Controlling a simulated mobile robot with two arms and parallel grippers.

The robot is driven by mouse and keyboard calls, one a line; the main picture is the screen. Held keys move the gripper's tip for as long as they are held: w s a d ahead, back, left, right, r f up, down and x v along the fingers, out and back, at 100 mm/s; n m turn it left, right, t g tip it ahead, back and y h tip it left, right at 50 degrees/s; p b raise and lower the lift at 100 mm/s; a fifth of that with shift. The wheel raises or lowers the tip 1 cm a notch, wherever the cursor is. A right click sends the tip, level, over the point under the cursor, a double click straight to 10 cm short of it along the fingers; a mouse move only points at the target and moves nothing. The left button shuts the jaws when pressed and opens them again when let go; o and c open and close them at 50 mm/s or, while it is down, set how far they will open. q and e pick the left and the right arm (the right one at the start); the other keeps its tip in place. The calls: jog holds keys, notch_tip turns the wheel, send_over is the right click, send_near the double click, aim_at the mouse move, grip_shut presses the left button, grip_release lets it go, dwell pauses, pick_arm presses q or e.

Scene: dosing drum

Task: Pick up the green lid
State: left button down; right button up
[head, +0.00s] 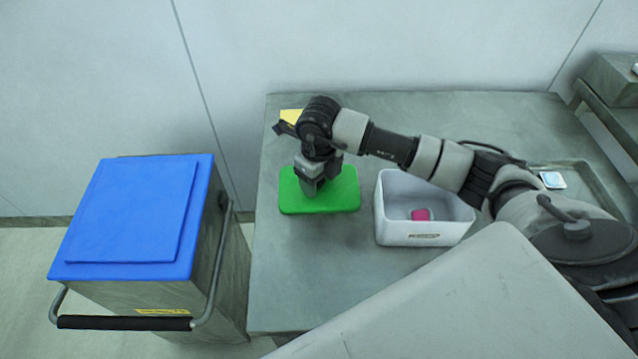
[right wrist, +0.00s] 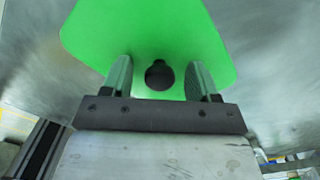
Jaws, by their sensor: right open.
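The green lid (head: 342,196) lies flat on the grey table, left of the white bin. In the right wrist view the lid (right wrist: 150,35) fills the upper middle, with a round dark knob (right wrist: 160,75) on it. My right gripper (head: 313,192) points down over the lid and hides part of it in the head view. In the right wrist view its two fingers (right wrist: 160,80) are apart, one on each side of the knob, with gaps between. I cannot tell how far down they reach. My left gripper is in neither view.
A white bin (head: 425,235) with a pink item (head: 420,214) inside stands right of the lid. A yellow object (head: 290,115) is behind my gripper. A blue-topped cart (head: 130,212) with a handle stands left of the table (head: 290,290). The table's front left is clear.

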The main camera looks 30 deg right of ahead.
jog(key=c, duration=1)
